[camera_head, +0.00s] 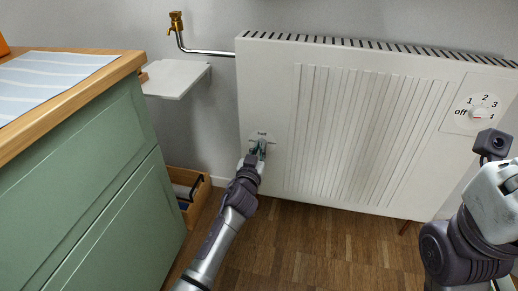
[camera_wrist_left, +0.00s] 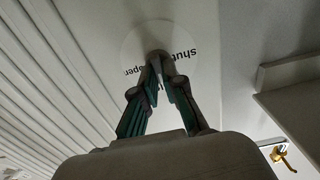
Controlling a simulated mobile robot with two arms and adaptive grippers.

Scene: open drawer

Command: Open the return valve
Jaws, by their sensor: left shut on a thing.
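The return valve (camera_head: 262,137) is a small fitting on a pale plate at the lower left of the white radiator (camera_head: 265,80). In the left wrist view its round label (camera_wrist_left: 135,42) reads "shut" and "open", partly hidden by my fingers. A small grey knob (camera_wrist_left: 158,55) stands out from the middle of the label. My left gripper (camera_head: 259,149) is at the valve, and its fingertips (camera_wrist_left: 157,68) are closed on the knob. The knob's exact turn angle is hard to read. My right arm is at the right edge of the head view; its gripper does not show.
A dial (camera_head: 475,114) marked "off", 1, 2, 3 is at the radiator's upper right. A brass tap (camera_head: 176,24) on a pipe is at the back left, above a white shelf (camera_head: 174,78). A green cabinet (camera_head: 95,180) and a low wooden box (camera_head: 190,195) stand left.

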